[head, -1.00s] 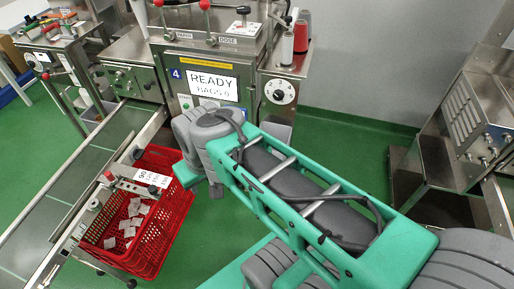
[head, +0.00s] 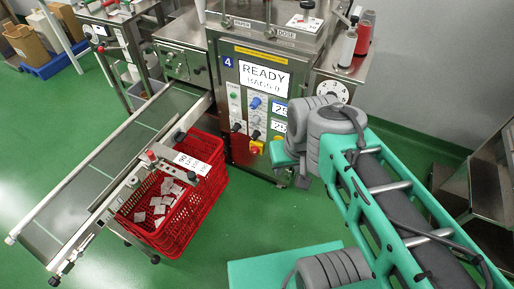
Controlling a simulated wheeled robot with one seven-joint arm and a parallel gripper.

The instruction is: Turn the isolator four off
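Machine four (head: 262,48) stands at the middle top of the head view, with a blue "4" plate and a screen reading "READY BAGS 0". My gripper is not visible.
A conveyor (head: 105,155) runs out to the left of the machine. A red crate (head: 205,205) holding white teabags stands beside it, below the panel. Another steel machine (head: 490,185) stands at the right. Green floor is open in front.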

